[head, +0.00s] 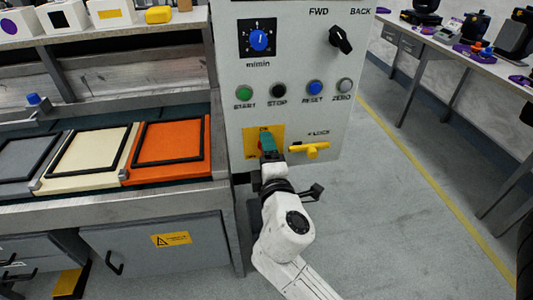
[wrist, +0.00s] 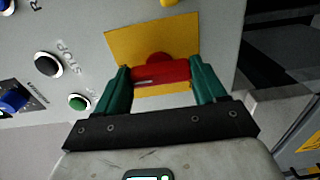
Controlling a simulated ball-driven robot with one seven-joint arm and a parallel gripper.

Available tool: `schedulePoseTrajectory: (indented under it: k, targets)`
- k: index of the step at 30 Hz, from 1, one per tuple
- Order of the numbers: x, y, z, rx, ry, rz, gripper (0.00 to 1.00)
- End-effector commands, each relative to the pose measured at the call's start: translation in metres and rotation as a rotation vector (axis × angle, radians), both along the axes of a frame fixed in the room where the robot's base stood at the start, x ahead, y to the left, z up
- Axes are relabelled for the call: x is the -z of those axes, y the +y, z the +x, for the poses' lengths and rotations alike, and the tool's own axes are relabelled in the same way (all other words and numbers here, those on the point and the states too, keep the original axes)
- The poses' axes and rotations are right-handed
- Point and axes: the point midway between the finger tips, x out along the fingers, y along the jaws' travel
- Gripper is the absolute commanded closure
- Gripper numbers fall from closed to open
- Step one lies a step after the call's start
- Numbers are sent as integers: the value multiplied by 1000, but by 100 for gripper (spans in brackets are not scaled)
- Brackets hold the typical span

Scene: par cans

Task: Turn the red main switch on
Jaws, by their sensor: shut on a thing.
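The red main switch (wrist: 162,72) is a red handle on a yellow plate (wrist: 126,42), on the lower left of the grey control panel. In the wrist view its red bar lies across between the two green fingers of my gripper (wrist: 163,85). My gripper is shut on the red handle, one finger at each end. In the head view my gripper (head: 268,143) covers most of the switch, and the yellow plate (head: 250,135) shows around it. The plate's markings are too small or hidden to read.
On the control panel (head: 290,65), a yellow handle (head: 311,150) sits just right of the switch. Green START (head: 244,93), STOP, RESET and ZERO buttons are above. A bench with an orange tray (head: 168,142) stands left; open floor lies right.

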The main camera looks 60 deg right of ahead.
Motion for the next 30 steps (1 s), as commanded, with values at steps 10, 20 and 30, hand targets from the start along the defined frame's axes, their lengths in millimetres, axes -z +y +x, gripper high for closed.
schedulePoseTrajectory:
  k: [10, 20, 30]
  targets:
    - [1, 0, 0, 2, 1, 2, 4]
    - [2, 5, -5, 0, 2, 1, 4]
    - [3, 48, -48, -1, 3, 1, 4]
